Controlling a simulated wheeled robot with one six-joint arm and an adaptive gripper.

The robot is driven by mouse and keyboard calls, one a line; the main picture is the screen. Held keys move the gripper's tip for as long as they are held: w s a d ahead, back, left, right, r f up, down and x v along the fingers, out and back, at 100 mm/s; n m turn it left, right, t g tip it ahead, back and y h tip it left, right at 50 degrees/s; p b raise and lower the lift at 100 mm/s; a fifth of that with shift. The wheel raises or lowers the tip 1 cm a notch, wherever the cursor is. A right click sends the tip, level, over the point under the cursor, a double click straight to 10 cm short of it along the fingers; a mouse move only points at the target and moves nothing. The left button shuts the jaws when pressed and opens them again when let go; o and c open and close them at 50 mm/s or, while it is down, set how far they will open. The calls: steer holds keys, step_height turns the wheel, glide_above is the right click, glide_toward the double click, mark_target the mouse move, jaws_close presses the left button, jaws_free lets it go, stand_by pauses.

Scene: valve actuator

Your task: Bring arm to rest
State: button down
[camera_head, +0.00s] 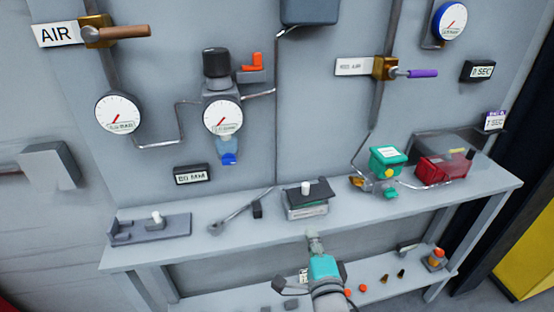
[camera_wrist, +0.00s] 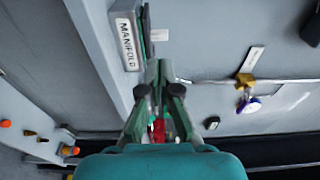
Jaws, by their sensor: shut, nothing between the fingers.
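My arm reaches up from the bottom of the head view, with my gripper (camera_head: 313,236) in front of the bench's front edge, below the grey box with the black lid and white knob (camera_head: 306,198). In the wrist view my gripper (camera_wrist: 159,68) has its two dark green fingers drawn together at the tips, with nothing between them. They point toward the bench edge and a grey block labelled MANIFOLD (camera_wrist: 127,45), apart from it as far as I can tell.
The bench (camera_head: 240,228) holds a grey fixture (camera_head: 150,228), a green actuator (camera_head: 385,160) and a red box (camera_head: 444,167). A lower shelf (camera_head: 375,286) carries small orange and brass parts. Gauges and an AIR valve (camera_head: 98,31) are on the wall panel.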

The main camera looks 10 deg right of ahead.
steer(key=s+d+f+n+g+y, duration=0.1)
steer(key=s+f+n, duration=0.45)
steer(key=s, duration=0.35)
steer(key=s+d+f+n+g, duration=0.1)
steer(key=s+f+n, duration=0.4)
steer(key=s, duration=0.4)
steer(key=s+d+n+g, duration=0.1)
steer(key=s+n, duration=0.7)
steer(key=s, duration=1.5)
steer(key=shift+f, duration=0.3)
